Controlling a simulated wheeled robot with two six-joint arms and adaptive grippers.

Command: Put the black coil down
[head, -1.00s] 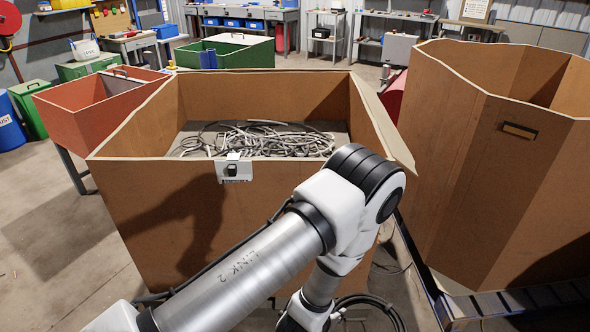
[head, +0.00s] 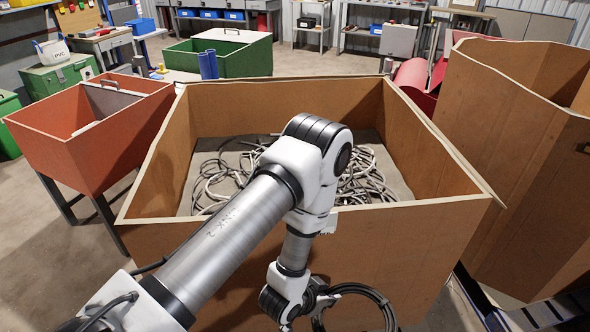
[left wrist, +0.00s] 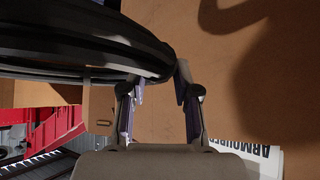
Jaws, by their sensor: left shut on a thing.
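My left gripper (head: 318,298) is shut on the black coil (head: 383,302), at the bottom of the head view in front of the big cardboard box's near wall. Only the upper part of the coil shows there; the rest is cut off by the picture's edge. In the left wrist view the coil (left wrist: 85,48) is a thick bundle of black loops across the upper left, at the fingertips of my left gripper (left wrist: 158,88). My right gripper is in neither view.
The open cardboard box (head: 440,222) holds a tangle of grey cables (head: 365,180) with bare floor around them. Another tall box (head: 520,170) stands at right. A red hopper (head: 60,150) stands at left. In the left wrist view a white sign (left wrist: 255,155) reads "ARMOURED".

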